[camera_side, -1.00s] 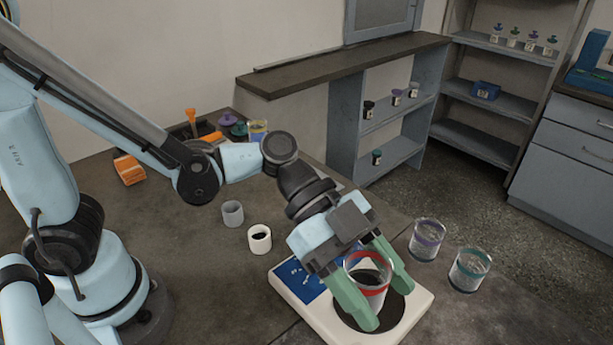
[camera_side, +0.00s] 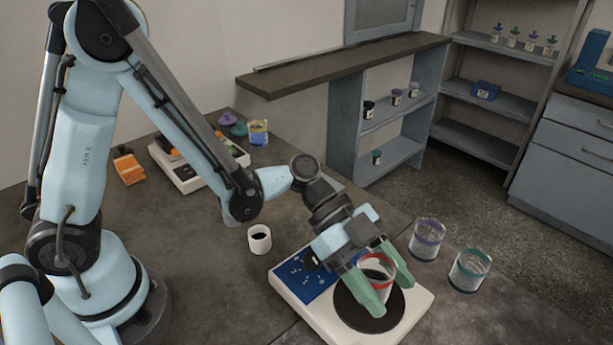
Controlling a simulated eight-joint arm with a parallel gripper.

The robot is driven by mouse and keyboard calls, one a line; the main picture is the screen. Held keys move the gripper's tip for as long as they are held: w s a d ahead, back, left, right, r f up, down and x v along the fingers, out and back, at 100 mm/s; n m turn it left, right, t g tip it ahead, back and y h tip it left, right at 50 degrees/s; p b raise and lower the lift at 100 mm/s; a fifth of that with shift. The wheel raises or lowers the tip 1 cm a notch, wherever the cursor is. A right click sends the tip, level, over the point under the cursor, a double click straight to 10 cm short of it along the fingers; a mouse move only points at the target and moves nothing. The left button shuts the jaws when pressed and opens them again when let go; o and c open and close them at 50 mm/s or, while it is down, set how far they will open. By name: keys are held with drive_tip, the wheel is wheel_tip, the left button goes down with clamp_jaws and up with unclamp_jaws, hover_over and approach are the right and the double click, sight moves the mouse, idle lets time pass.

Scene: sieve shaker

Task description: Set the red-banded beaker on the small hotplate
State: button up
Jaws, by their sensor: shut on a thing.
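The red-banded beaker (camera_side: 378,277) is clear glass with dark contents. My gripper (camera_side: 386,284) is shut on it, with one green finger on each side. The beaker stands upright over the round dark plate (camera_side: 364,319) of the white hotplate (camera_side: 411,324), which has a blue panel (camera_side: 302,278) on its left. The fingers hide part of the beaker's sides and base. I cannot tell whether its base touches the plate.
A purple-banded beaker (camera_side: 428,238) and a teal-banded beaker (camera_side: 469,270) stand right of the hotplate. A white cup (camera_side: 260,239) stands to its left. A white device (camera_side: 181,174), an orange item (camera_side: 129,169) and a yellow-marked beaker (camera_side: 258,132) are farther back.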

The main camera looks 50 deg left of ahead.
drive_tip(key=shift+f, duration=0.4)
drive_tip(key=shift+f, duration=0.1)
drive_tip(key=o, duration=1.1)
drive_tip(key=shift+s+a+r+n+t+y, duration=0.25)
drive_tip(key=shift+a+r+n+t+y, duration=1.45)
drive_tip(key=shift+a+n, duration=2)
drive_tip(key=shift+s+a+r+n+t+y, duration=0.25)
drive_tip(key=shift+a+r+n+t+y, duration=0.55)
drive_tip(key=shift+a+n+y, duration=2.9)
drive_tip(key=shift+s+a+r+n+t+y, duration=0.25)
drive_tip(key=shift+a+r+n+t+y, duration=0.9)
drive_tip(key=shift+a, duration=4.5)
